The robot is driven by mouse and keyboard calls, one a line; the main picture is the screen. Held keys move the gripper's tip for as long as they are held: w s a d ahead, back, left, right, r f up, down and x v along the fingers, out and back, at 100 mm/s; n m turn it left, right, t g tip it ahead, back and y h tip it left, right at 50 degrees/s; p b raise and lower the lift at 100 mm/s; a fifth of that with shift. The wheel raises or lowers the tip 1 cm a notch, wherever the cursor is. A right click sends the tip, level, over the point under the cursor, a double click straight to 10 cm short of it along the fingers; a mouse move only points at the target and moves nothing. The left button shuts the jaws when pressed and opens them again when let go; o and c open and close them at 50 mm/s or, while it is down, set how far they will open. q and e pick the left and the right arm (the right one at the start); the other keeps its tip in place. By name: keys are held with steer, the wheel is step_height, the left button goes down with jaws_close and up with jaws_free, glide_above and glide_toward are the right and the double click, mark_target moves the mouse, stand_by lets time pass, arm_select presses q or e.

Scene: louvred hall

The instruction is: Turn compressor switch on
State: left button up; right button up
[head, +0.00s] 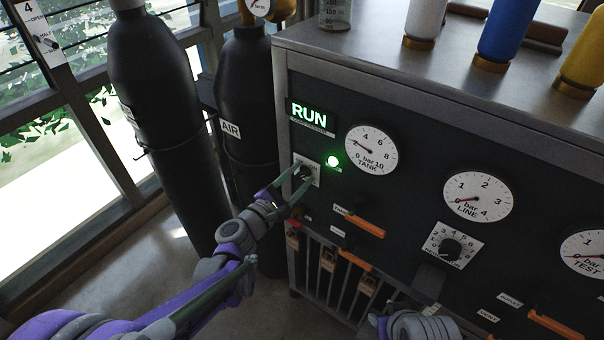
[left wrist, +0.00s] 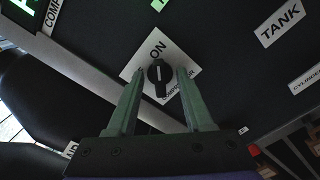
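The compressor switch is a small black rotary knob (left wrist: 158,78) on a white plate (left wrist: 138,66) marked ON and COMPRESSOR. Its white mark points toward ON in the left wrist view. In the head view the switch plate (head: 314,165) is partly hidden by my left gripper (head: 303,177). My left gripper is open in the left wrist view (left wrist: 161,74), with one green finger on each side of the knob and gaps visible between. The RUN sign (head: 309,114) and a round lamp (head: 333,161) glow green. My right gripper cannot be made out.
The TANK gauge (head: 371,150) and LINE gauge (head: 478,197) are on the dark panel. Orange levers (head: 365,226) stick out below the switch. Black cylinders (head: 165,110) stand close on the left. Coloured bottles (head: 505,30) stand on the cabinet top.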

arm_select(q)
steer(key=shift+s, duration=0.1)
steer(key=v, duration=0.7)
stand_by(0.5)
steer(key=v, duration=1)
steer(key=s+d+f+m+g+y+p, duration=0.2)
steer(key=s+f+m+g+y+p, duration=0.15)
steer(key=s+m+g, duration=0.6)
steer(key=s+a+m+y+p, duration=0.3)
steer(key=s+a+m+y, duration=0.2)
steer(key=a+m, duration=0.3)
steer(key=shift+a+m+y, duration=0.2)
steer(key=shift+m+y, duration=0.55)
steer(key=shift+m, duration=0.1)
steer(key=shift+r, duration=0.1)
